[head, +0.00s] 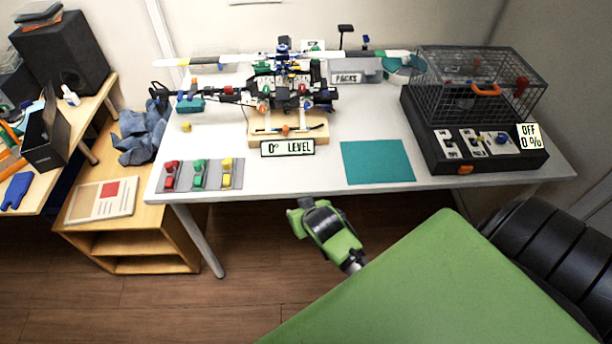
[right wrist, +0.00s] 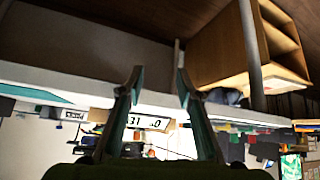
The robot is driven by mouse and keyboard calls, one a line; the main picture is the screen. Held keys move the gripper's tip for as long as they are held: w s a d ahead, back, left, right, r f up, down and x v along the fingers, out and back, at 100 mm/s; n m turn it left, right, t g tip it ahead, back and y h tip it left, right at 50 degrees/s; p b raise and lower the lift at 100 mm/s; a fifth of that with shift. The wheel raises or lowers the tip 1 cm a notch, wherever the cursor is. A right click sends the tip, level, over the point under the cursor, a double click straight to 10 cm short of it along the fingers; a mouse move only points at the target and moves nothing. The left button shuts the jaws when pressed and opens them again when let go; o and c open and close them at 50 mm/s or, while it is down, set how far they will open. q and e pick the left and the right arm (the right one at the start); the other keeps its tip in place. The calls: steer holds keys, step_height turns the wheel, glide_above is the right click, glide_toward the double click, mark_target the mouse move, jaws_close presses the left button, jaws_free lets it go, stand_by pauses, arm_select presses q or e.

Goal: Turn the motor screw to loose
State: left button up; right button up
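A servo and motor assembly (head: 285,85) with long side arms stands at the back middle of the white table (head: 230,140). Small coloured parts sit on it; I cannot tell which one is the motor screw. A sign reading "0° LEVEL" (head: 287,148) is at its front. In the right wrist view, my right gripper (right wrist: 158,75) is open and empty, its two fingers apart. That view is upside down, with the level sign (right wrist: 148,122) seen beyond the fingers. A green arm part of mine is in front of the table edge. My left gripper is not in view.
A grey tray (head: 184,186) holds red, green and yellow pieces. A teal mat (head: 378,162) lies front right. A wire cage (head: 480,60) stands on a black box with switches, beside an "OFF 0%" sign (head: 530,136). A grey "PACKS" box (head: 355,78) is behind.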

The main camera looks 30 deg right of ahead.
steer(key=shift+s+d+f, duration=0.1)
steer(key=shift+s+f, duration=0.1)
steer(key=shift+f, duration=0.75)
steer(key=s+a+f+n+g+y, duration=0.1)
steer(key=s+a+f+g, duration=0.1)
steer(key=s+f, duration=0.65)
steer(key=s+a+f+n+g+y, duration=0.15)
steer(key=s+f, duration=0.35)
steer(key=f, duration=0.7)
steer(key=s+f+g, duration=0.1)
steer(key=s+f, duration=0.3)
steer(key=s, duration=0.4)
steer(key=s+a+f+n+g, duration=0.1)
steer(key=s+f, duration=0.3)
steer(key=s, duration=0.5)
steer(key=s+f+n+g, duration=0.1)
steer(key=s+f, duration=0.4)
steer(key=s, duration=0.4)
steer(key=shift+s+a, duration=0.15)
steer(key=shift+s, duration=0.1)
